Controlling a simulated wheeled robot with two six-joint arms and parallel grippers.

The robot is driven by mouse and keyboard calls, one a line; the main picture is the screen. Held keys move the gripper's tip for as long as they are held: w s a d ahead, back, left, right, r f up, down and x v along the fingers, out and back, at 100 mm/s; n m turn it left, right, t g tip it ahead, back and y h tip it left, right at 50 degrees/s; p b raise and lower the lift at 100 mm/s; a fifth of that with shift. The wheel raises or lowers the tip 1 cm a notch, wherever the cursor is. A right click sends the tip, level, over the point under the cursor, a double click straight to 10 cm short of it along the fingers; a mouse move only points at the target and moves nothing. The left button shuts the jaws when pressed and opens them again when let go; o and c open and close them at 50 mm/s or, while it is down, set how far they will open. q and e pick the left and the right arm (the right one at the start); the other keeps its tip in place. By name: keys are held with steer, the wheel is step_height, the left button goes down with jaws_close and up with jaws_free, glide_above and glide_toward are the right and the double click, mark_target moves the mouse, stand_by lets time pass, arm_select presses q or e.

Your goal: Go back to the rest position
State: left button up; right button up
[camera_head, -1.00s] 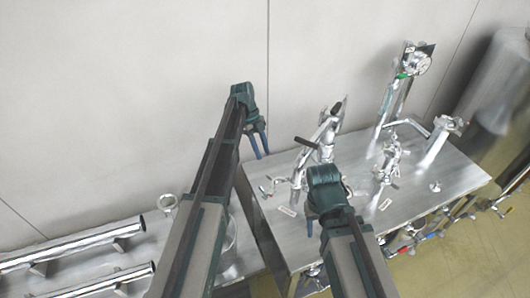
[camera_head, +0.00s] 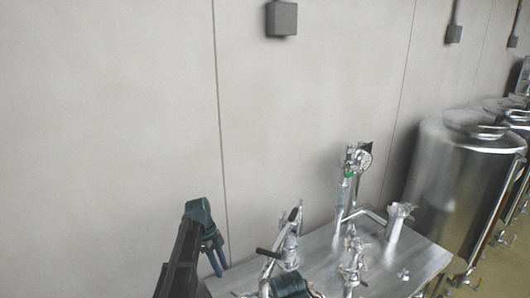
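My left gripper (camera_head: 215,254) hangs at the lower left, in front of the wall and beside the left edge of the metal table. Its two blue fingers point down with a narrow gap between them and nothing visible in it. Only the dark top of my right gripper's wrist (camera_head: 290,286) shows at the bottom edge. Its fingers are below the frame.
The steel table (camera_head: 405,264) carries metal pipes, valves and a tall fitting with a round gauge (camera_head: 365,160). A large steel tank (camera_head: 450,185) stands to the right, with more behind it. The grey wall (camera_head: 110,120) fills the left and is bare there.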

arm_select(q)
steer(key=s+f+n+t+y, duration=0.1)
steer(key=s+n+t+y, duration=0.2)
steer(key=s+n, duration=1.65)
steer(key=s+d+f+m+g+y+b, duration=0.1)
steer(key=s+d+f+b, duration=0.4)
steer(key=d+f+b, duration=0.6)
steer(key=shift+s+d+f+m+b, duration=0.15)
steer(key=shift+f+m+b, duration=0.2)
steer(key=shift+m, duration=0.2)
